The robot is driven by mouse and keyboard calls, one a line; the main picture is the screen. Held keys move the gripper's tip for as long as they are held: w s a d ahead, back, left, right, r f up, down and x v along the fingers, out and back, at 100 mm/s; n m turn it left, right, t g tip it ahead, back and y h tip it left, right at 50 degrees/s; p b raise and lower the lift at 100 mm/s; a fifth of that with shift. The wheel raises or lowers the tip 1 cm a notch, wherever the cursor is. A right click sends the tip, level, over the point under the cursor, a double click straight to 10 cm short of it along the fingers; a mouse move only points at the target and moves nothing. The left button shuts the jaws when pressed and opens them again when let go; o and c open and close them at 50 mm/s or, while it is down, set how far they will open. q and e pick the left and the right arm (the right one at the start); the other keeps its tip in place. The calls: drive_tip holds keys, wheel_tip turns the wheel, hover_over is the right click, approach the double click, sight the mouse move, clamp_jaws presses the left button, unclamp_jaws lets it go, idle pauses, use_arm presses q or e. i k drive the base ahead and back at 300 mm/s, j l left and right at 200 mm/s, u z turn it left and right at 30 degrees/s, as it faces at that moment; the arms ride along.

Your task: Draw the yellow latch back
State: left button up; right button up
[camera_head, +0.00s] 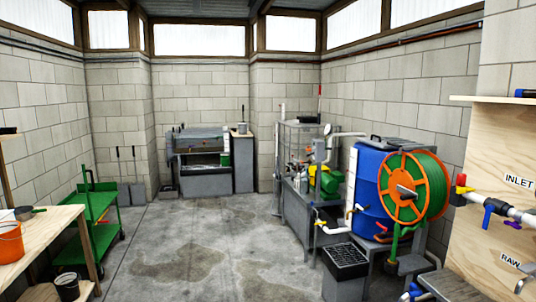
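I cannot make out for certain which part is the yellow latch. Small yellow parts show at a valve (319,222) low on the grey frame, right of centre, and on a red and yellow fitting (462,188) at the end of the white pipe at the right. A larger yellow-and-green unit (328,181) sits on the grey frame. All are too small to show a latch's position. Neither of my grippers is in view.
A blue barrel (367,190) with an orange hose reel (384,192) stands at the right, behind a dark bin (338,286). A green cart (104,240) and wooden table (55,225) stand at the left. The concrete floor (190,240) between is clear.

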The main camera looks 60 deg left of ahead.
sight(460, 190)
drive_tip(key=i+j+u, duration=0.2)
drive_tip(key=j+u, duration=0.25)
drive_tip(key=i+j+u, duration=0.65)
drive_tip(key=u, duration=0.2)
drive_tip(key=i+j, duration=0.3)
drive_tip(key=i, duration=0.15)
drive_tip(key=i+j+u, duration=0.1)
drive_tip(key=i+j, duration=0.15)
drive_tip(key=i, duration=0.15)
drive_tip(key=i+j+u, duration=0.1)
drive_tip(key=i+j, duration=0.15)
drive_tip(key=i, duration=0.2)
drive_tip(key=i+j, duration=0.25)
drive_tip(key=i, duration=0.2)
drive_tip(key=i+j+z, duration=0.1)
drive_tip(key=z, duration=2.2)
drive_tip(key=i+j, duration=0.05)
drive_tip(key=j, duration=0.05)
